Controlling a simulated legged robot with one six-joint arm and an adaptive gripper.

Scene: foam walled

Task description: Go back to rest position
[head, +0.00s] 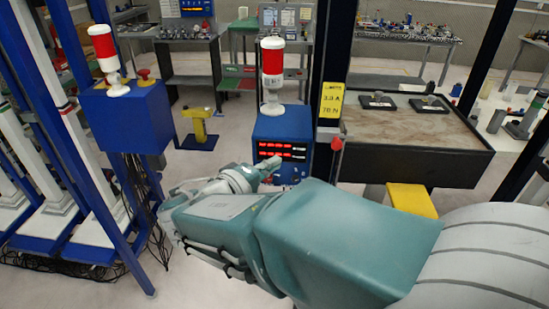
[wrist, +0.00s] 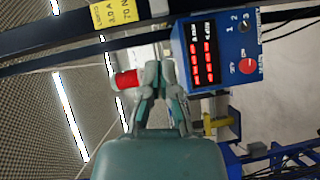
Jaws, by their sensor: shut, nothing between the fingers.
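My gripper (head: 270,164) is at the end of my teal and grey arm in the head view, in front of the lower front of a blue control box (head: 284,124). In the wrist view my gripper (wrist: 161,66) has its fingers drawn together with nothing between them. The same blue box is to its right there (wrist: 247,66), with red lit displays, a red knob and numbered switch positions. I cannot tell how far the fingertips are from the box.
A red and white lamp (head: 273,62) stands on the box. A dark post with a yellow label (head: 331,100) is beside it. A brown-topped bench (head: 408,128) is at right, a blue frame (head: 100,170) with cables at left. A yellow stand (head: 199,128) is on the open floor.

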